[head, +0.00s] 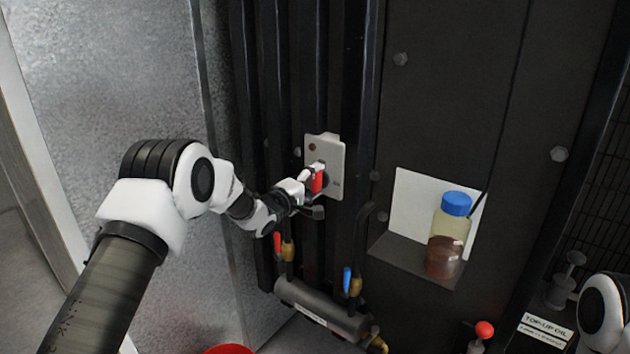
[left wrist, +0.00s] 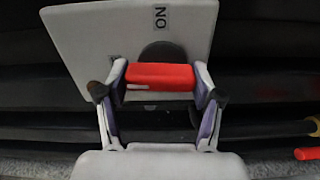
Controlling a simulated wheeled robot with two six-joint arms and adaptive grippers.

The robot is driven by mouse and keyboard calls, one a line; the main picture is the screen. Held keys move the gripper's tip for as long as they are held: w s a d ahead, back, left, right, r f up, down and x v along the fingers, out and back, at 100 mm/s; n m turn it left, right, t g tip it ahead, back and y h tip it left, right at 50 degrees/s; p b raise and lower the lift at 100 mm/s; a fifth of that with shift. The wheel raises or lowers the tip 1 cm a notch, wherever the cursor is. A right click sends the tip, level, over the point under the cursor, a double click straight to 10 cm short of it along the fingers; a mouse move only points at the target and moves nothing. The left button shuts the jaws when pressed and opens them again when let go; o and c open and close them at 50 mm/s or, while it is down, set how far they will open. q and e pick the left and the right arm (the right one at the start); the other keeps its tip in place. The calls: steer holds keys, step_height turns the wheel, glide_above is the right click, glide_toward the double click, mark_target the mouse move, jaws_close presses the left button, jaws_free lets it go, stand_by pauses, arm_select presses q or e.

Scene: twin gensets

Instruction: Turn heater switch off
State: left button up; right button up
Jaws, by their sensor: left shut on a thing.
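The heater switch is a pale grey plate (head: 326,152) on the dark ribbed wall, with a red handle (head: 318,181) on its front. In the left wrist view the plate (left wrist: 95,45) carries the word "ON" near the dark round base of the red handle (left wrist: 160,77). My left gripper (head: 310,180) is at the handle; in the left wrist view its two fingers (left wrist: 160,80) are closed on the handle's two ends. The fingers cover part of the handle in the head view. My right gripper is not in view.
Below the switch are a red-handled valve (head: 278,243), a blue-handled valve (head: 347,278) and a dark cylinder (head: 322,310). To the right, a blue-capped bottle (head: 447,240) stands on a small shelf (head: 400,262). A red knob (head: 485,329) is at the lower right.

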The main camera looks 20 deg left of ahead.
arm_select(q)
steer(key=shift+n, duration=0.5)
steer(key=o, duration=1.2)
steer(key=shift+c, duration=0.2)
steer(key=v, duration=1.2)
